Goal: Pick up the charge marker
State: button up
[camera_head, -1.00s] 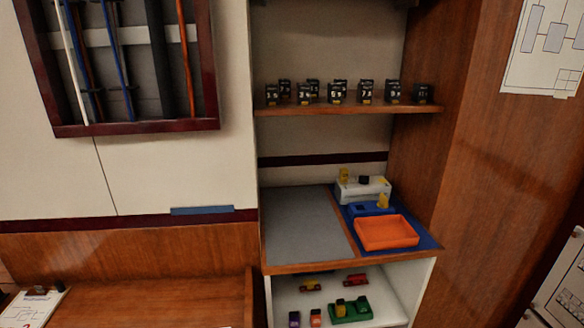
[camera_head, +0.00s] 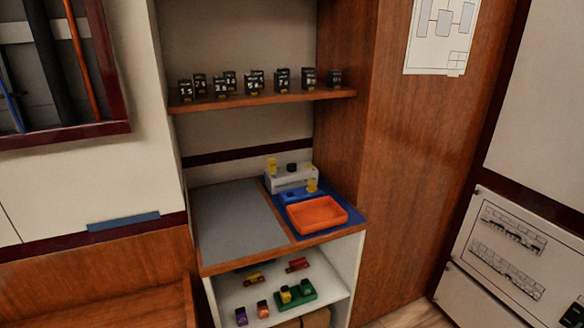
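I cannot tell which piece is the charge marker; no label is readable at this size. On the lower white shelf lie a yellow piece (camera_head: 254,279), a red piece (camera_head: 298,265), a purple piece (camera_head: 241,316) and an orange-red piece (camera_head: 263,309). A green holder (camera_head: 292,300) there bears small yellow and green pieces. On the counter, a white-grey block (camera_head: 291,178) carries yellow and black parts. A blue block (camera_head: 300,194) with a yellow piece sits in front of it, beside an empty orange tray (camera_head: 317,214). My gripper is not in view.
Several black numbered blocks (camera_head: 252,80) stand on the upper wooden shelf (camera_head: 262,99). The grey mat (camera_head: 239,222) on the counter's left is clear. A wooden side panel (camera_head: 405,160) bounds the niche on the right. A white cabinet with printed diagrams (camera_head: 513,238) stands at right.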

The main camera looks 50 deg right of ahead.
aim_at(271, 162)
jog(key=i, duration=0.4)
jog(key=z, duration=0.4)
jog(key=i+z, duration=0.15)
jog(key=z, duration=0.65)
jog(key=i+j, duration=0.05)
